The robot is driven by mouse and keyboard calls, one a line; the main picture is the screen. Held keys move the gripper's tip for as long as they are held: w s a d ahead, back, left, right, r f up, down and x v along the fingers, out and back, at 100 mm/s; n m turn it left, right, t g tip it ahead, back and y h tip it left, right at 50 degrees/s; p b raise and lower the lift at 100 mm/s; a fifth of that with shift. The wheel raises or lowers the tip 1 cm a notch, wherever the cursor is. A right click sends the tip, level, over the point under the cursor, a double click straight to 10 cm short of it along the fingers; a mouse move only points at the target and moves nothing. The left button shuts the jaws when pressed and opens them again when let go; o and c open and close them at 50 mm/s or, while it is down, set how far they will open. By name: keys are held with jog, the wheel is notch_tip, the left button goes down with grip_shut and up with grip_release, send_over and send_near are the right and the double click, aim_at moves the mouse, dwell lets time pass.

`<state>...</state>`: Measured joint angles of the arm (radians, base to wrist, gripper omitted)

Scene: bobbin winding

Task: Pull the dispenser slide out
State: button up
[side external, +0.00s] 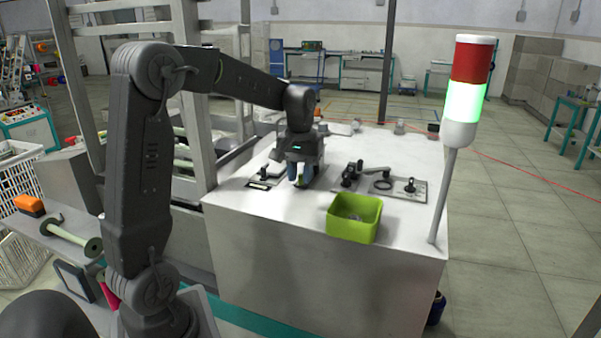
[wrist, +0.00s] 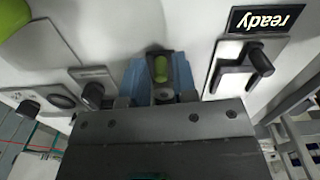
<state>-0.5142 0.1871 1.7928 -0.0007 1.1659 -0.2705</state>
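Between the fingers is a small grey part with a green, rounded knob (wrist: 161,70), which may be the dispenser slide's handle. The fingers stand close on both sides of it. I cannot tell whether they touch it, as the gripper body hides its lower part.
A black handle on a plate (wrist: 249,68) sits beside the gripper, near a "ready" display (wrist: 265,18). A lime-green bin (side external: 354,218) stands at the worktop's front. Black-knobbed fixtures (side external: 380,183) lie right of the gripper. A signal tower (side external: 464,100) glows green. A grey frame rises at left.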

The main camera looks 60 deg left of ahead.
jog(key=shift+o, duration=0.8)
jog(key=shift+r, duration=3.55)
jog(key=s+d+f+m+t, duration=0.1)
jog(key=s+d+m, duration=0.3)
jog(key=s+d, duration=0.4)
jog(key=s+d+f+m+t, duration=0.2)
jog(key=s+d+m+t, duration=0.2)
jog(key=s+d, duration=0.4)
jog(key=d+m, duration=0.1)
jog(key=d, duration=0.3)
jog(key=shift+f+t, duration=0.25)
jog(key=shift+t, duration=0.05)
